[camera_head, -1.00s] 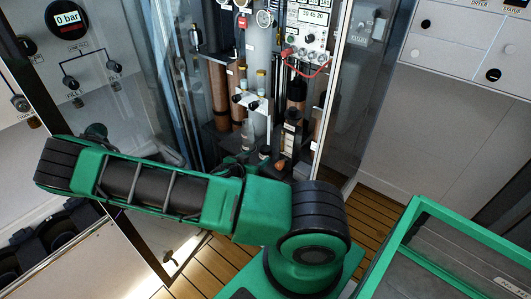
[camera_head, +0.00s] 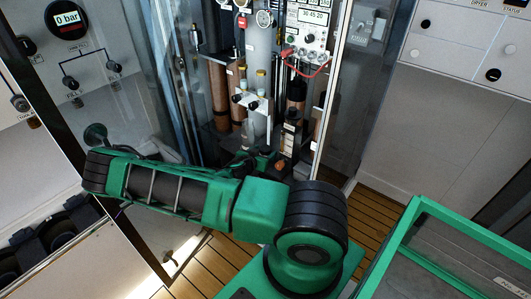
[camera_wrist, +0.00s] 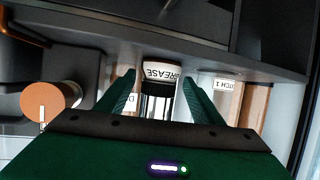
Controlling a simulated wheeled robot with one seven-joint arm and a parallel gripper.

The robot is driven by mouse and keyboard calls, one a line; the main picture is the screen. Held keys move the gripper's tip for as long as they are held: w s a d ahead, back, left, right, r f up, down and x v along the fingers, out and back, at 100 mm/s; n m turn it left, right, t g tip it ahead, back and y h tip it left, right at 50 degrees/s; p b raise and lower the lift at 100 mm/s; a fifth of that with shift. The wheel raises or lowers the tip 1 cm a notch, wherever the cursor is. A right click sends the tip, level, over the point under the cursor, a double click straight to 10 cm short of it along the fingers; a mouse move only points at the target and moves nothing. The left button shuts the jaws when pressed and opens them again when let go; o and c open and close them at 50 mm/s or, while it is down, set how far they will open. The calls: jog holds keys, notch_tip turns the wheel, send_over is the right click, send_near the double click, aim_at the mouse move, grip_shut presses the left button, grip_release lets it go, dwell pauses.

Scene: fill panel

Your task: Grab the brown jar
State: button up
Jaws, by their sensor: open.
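A brown, round-topped container (camera_wrist: 45,98), which may be the brown jar, stands at the left of the wrist view, outside my left finger. A small orange-brown top (camera_head: 280,165) shows at the cabinet's foot in the head view; I cannot tell if it is the same thing. My gripper (camera_wrist: 158,88) is open. Between and beyond its fingers is a dark container with a white GREASE label (camera_wrist: 161,72), upside down in the picture. I cannot tell whether the fingers touch it. In the head view my gripper is largely hidden behind my arm.
A brown cylinder with a white label (camera_wrist: 255,102) stands right of my fingers. Tall brown tubes (camera_head: 219,95) and clear bottles (camera_head: 252,130) crowd the cabinet. Glass panels (camera_head: 365,90) flank the opening. A green-framed case (camera_head: 440,255) stands at the lower right.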

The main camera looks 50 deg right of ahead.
jog(key=shift+w+d+f, duration=0.15)
jog(key=shift+d, duration=0.15)
jog(key=shift+c, duration=0.2)
jog(key=c, duration=1.2)
jog(key=shift+a, duration=0.1)
